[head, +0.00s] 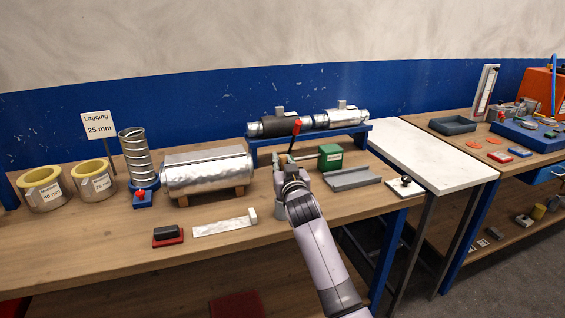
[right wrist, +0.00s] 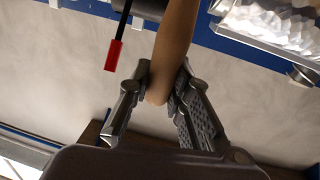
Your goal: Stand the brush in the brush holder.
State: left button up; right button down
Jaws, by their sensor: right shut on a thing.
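My right gripper (head: 292,168) is over the front part of the bench, left of a small green box. In the right wrist view its fingers (right wrist: 160,88) are closed around a smooth tan wooden handle (right wrist: 174,48), which I take to be the brush's. The handle's rounded end sits between the fingers, and the bristles are out of that view. In the head view the brush is mostly hidden by the gripper. A grey cylinder (head: 280,211) stands partly behind my right arm; it may be the brush holder, but I cannot tell. My left gripper is not in view.
A blue rack (head: 362,131) with a duct stands behind, with a red-tipped lever (head: 296,127) close to the gripper. The green box (head: 330,156) and a grey channel (head: 352,179) lie to the right. A foil-clad cylinder (head: 207,170) is left. The bench front is partly clear.

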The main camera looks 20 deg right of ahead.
jog(key=shift+f+b, duration=0.65)
jog(key=shift+f, duration=0.35)
jog(key=c, duration=1.4)
grip_release()
jog(key=s+a, duration=0.1)
jog(key=s, duration=1.1)
jog(key=shift+a, duration=0.1)
